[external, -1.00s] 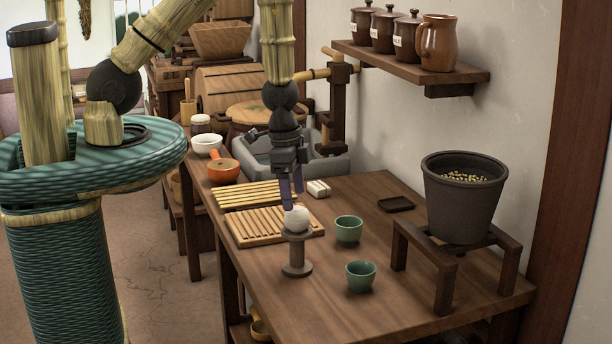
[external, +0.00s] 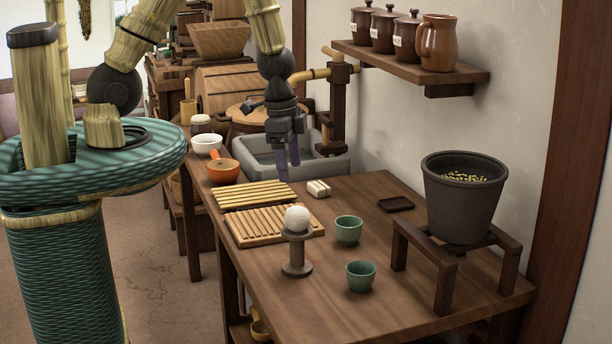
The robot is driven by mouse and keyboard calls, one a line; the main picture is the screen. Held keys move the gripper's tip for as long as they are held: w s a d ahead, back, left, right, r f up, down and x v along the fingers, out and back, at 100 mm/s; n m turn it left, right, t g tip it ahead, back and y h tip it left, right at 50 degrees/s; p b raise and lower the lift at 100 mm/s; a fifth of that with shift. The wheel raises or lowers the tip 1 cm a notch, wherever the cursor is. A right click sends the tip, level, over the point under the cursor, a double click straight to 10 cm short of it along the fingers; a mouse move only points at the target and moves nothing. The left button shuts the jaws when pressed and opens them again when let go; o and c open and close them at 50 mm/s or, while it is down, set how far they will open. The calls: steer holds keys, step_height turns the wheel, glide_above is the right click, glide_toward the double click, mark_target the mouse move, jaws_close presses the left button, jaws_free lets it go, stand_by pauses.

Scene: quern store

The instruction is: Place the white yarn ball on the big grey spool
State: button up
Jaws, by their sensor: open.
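The white yarn ball (external: 297,217) rests on top of the big grey spool (external: 296,258), which stands upright near the left edge of the wooden table. My gripper (external: 289,172) is open and empty. It hangs above and behind the ball in the picture, clear of it, with its fingers pointing down near the slatted wooden racks.
Two slatted racks (external: 275,227) (external: 254,193) lie beside and behind the spool. Two green cups (external: 348,230) (external: 360,276) stand to its right. A dark pot (external: 462,200) sits on a wooden stand at the right. The table's front right is clear.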

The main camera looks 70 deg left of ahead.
steer(key=s+a+r+n, duration=0.2)
steer(key=s+r+n, duration=0.1)
steer(key=r, duration=0.3)
steer(key=s+a+r+n+t, duration=0.1)
steer(key=s+a+r+n, duration=0.1)
steer(key=r, duration=0.4)
steer(key=shift+s+a+r+n+y, duration=0.4)
steer(key=shift+a+n, duration=0.15)
steer(key=shift+n, duration=0.35)
